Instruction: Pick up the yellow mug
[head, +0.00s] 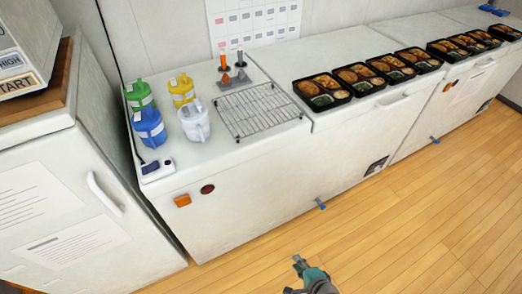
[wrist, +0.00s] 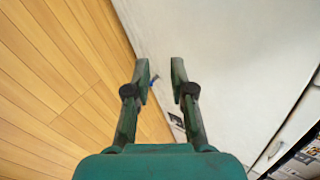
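The yellow mug (head: 182,91) stands upright at the left end of the white counter, in the back row of a group of mugs. A green mug (head: 139,96) is to its left, a blue mug (head: 150,128) is in front to the left, and a clear whitish mug (head: 194,122) is in front of it. My gripper (head: 299,262) is low over the floor in front of the counter, well away from the mugs. In the wrist view my gripper (wrist: 164,70) is open with nothing between its fingers. No mug shows in the wrist view.
A wire rack (head: 258,110) lies right of the mugs, with orange and grey upright tools (head: 232,72) behind it. Several filled bento trays (head: 322,91) line the counter to the right. A small dark device (head: 155,168) sits at the front left. The wooden floor (head: 400,230) is clear.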

